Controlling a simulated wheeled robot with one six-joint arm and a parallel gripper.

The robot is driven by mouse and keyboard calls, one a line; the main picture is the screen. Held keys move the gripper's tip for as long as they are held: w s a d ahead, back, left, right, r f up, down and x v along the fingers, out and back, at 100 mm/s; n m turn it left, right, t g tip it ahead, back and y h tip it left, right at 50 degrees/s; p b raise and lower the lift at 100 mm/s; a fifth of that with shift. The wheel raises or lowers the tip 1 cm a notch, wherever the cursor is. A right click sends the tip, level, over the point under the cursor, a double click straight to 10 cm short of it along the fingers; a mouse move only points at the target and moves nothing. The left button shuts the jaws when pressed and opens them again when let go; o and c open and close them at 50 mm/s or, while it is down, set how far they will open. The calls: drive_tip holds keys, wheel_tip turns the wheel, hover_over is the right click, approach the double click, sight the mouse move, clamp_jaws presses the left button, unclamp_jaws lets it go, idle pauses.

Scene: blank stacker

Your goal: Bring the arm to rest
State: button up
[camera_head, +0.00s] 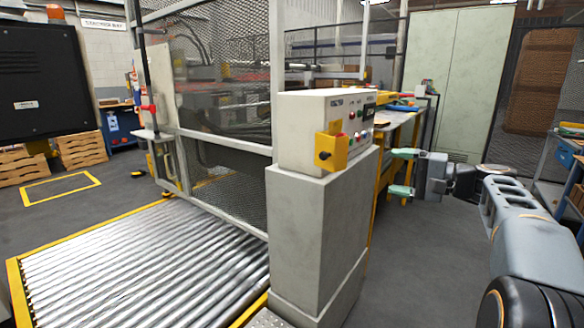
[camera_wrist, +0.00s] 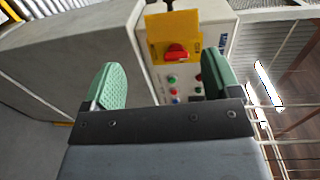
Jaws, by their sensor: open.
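My gripper (camera_head: 402,172) is on the right in the head view, to the right of the control box, with its two green fingertips apart and nothing between them. My grey arm reaches in from the lower right. In the wrist view my gripper (camera_wrist: 162,88) shows both green pads spread wide. Beyond them is the control box (camera_head: 297,132) with its yellow switch plate (camera_head: 332,151). The switch's red knob (camera_wrist: 176,53) and several coloured buttons show between the pads in the wrist view. The fingers look apart from the box.
The control box stands on a grey pedestal (camera_head: 312,235). A mesh fence (camera_head: 225,90) and a roller conveyor (camera_head: 140,265) are to the left. A workbench (camera_head: 400,122) and a pale cabinet (camera_head: 455,80) stand behind. A blue cart (camera_head: 565,165) is at the right edge. Grey floor is clear between.

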drive_tip(key=s+a+f+n+g+h+p, duration=0.1)
drive_tip(key=s+a+f+g+h+p, duration=0.25)
drive_tip(key=s+a+h+p, duration=0.45)
drive_tip(key=s+f+n+g+h+p, duration=0.2)
drive_tip(key=s+n+h+p, duration=0.4)
drive_tip(key=s+p, duration=0.6)
drive_tip(key=s, duration=0.3)
drive_tip(key=shift+a+f+g+p, duration=0.15)
drive_tip(key=shift+f+g+p, duration=0.05)
drive_tip(key=shift+g+p, duration=0.15)
drive_tip(key=shift+c, duration=0.3)
